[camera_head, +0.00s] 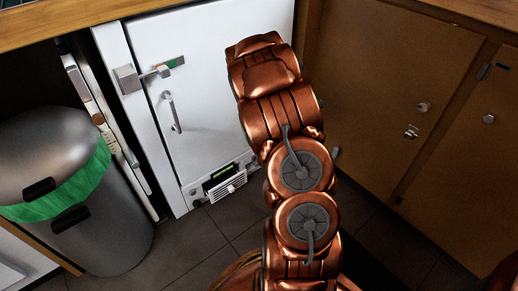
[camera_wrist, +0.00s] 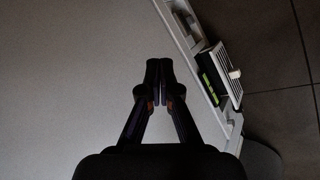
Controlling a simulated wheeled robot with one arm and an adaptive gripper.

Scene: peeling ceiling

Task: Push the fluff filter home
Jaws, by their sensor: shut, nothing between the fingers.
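The fluff filter (camera_head: 227,185) has a white slatted front with a small knob and sits low on the white appliance (camera_head: 203,110). It stands out from its slot, with a dark body and green strip showing behind the front. The filter also shows in the wrist view (camera_wrist: 234,76), at the upper right, standing out from the base strip. My gripper (camera_wrist: 159,72) is shut and empty in front of the white door, left of the filter in the wrist view and apart from it. In the head view my copper arm hides the gripper.
A grey bin (camera_head: 95,235) with a green liner stands at the left. The door has a latch (camera_head: 150,74) and a bar handle (camera_head: 172,111). Brown cabinets (camera_head: 380,90) stand at the right. The dark tiled floor (camera_head: 195,250) before the filter is clear.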

